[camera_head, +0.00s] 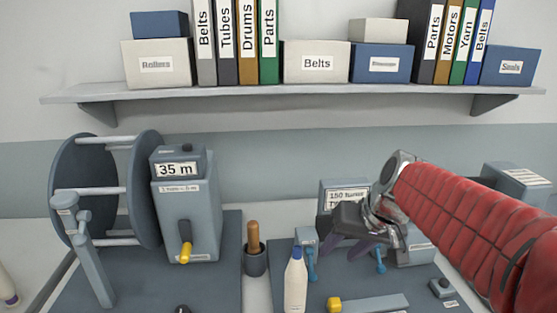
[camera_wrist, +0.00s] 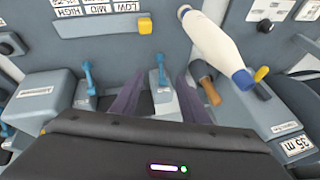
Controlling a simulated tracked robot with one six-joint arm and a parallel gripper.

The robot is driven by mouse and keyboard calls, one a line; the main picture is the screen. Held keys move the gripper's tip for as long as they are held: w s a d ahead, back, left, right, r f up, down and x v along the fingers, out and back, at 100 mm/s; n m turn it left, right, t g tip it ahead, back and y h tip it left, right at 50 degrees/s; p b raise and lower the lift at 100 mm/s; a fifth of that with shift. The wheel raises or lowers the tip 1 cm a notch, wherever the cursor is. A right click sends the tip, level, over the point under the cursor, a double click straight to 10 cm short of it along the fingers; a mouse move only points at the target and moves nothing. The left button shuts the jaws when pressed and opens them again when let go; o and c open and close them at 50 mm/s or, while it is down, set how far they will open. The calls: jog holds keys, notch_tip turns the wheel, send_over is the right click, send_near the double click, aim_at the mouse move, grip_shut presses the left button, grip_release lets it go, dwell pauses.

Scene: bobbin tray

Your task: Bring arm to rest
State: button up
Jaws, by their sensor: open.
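My gripper (camera_head: 347,249) hangs at the end of my red-sleeved arm, above the right-hand grey machine base. In the wrist view its two purple fingers (camera_wrist: 158,100) stand apart, with nothing held between them. A grey post with a blue lever (camera_wrist: 162,85) shows between and beyond the fingers in that view. Whether the fingers touch anything cannot be told, but they look apart from the machine. The arm comes in from the right and hides part of the machine.
A shelf (camera_head: 300,90) with binders and boxes runs along the wall.

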jog(key=s+a+f+n+h, duration=0.1)
jog(key=s+f+h, duration=0.1)
jog(key=s, duration=1.4)
jog(key=shift+s+a+f+t+h, duration=0.15)
jog(key=shift+f+t+h, duration=0.2)
jog(key=shift+f, duration=0.25)
